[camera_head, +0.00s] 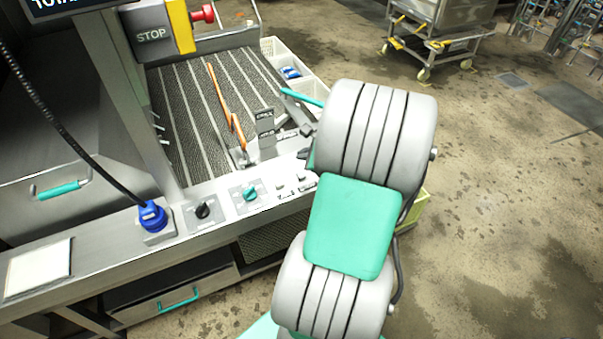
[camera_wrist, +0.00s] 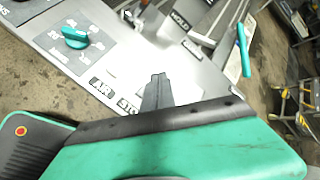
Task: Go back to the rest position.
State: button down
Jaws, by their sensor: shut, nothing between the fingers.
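My gripper (camera_wrist: 157,84) shows in the wrist view as dark fingers closed together, with nothing held. It is over the pale control panel (camera_wrist: 110,50), close to the labels "AIR" and "STO". I cannot tell whether the fingertips touch the panel. In the head view, my arm's thick grey and teal links cover most of the gripper. A teal knob (camera_wrist: 75,37) sits on the panel at the upper left of the wrist view; it also shows in the head view (camera_head: 250,194). A teal-gripped lever (camera_wrist: 244,50) stands to the right of the fingers.
A black knob (camera_head: 203,210) and a blue plug (camera_head: 152,216) with a black cable are on the panel. A metal cart (camera_head: 440,45) stands behind. The floor on the right is mostly clear.

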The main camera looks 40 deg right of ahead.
dwell(0.3)
jog(key=shift+n, duration=0.4)
jog(key=n, duration=0.1)
jog(key=s+a+f+n, duration=0.1)
jog(key=n, duration=0.1)
jog(key=s+n+g, duration=0.1)
jog(key=n, duration=0.1)
jog(key=shift+a+f+y, duration=0.15)
jog(key=shift+f+y, duration=0.25)
jog(key=s+a+f+n+g+y, duration=0.1)
jog(key=s+a+f+n+g, duration=0.1)
jog(key=s+a+n+g, duration=0.35)
jog(key=s+a+f+n+g+y, duration=0.1)
jog(key=s+a+f+n+g, duration=0.15)
jog(key=s+n, duration=0.6)
jog(key=w+a+r+n+t+h, duration=0.1)
jog(key=w+a+r+n, duration=0.2)
jog(key=a+r, duration=0.4)
jog(key=w+a+r+n+t+h, duration=0.1)
jog(key=a+r+n, duration=0.4)
jog(key=a, duration=0.9)
notch_tip(320, 180, up, 4)
jog(key=shift+w+a+f+t, duration=0.2)
jog(key=shift+w+a+t, duration=0.2)
jog(key=shift+w+t, duration=0.55)
